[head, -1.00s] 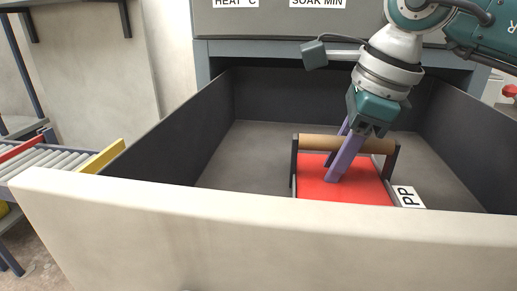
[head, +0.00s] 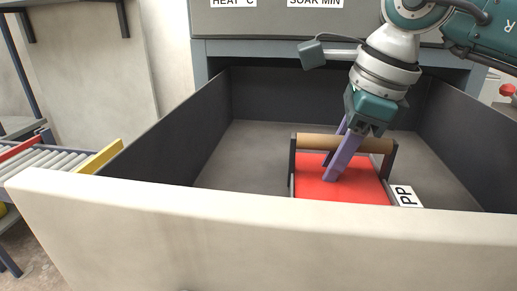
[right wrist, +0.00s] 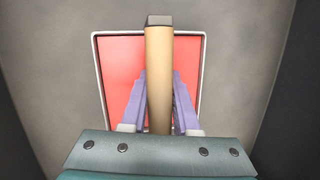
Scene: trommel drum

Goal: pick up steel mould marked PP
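The steel mould marked PP (head: 344,190) sits on the floor of a deep grey drawer. It has a red top and a wooden bar handle (head: 312,142) between dark uprights. A white PP label (head: 405,196) is at its right side. In the right wrist view the red face (right wrist: 119,72) lies behind the handle (right wrist: 158,80). My right gripper (head: 331,171) comes down from above with purple fingers on either side of the handle, close against it. The fingertips reach below the bar, over the red top. My left gripper is not in view.
The drawer's pale front panel (head: 250,225) stands nearest me, with dark side walls (head: 180,130) around the mould. Bare floor (head: 255,160) lies left of the mould. A roller conveyor (head: 45,160) is at far left. A cabinet labelled HEAT and SOAK MIN (head: 265,22) is behind.

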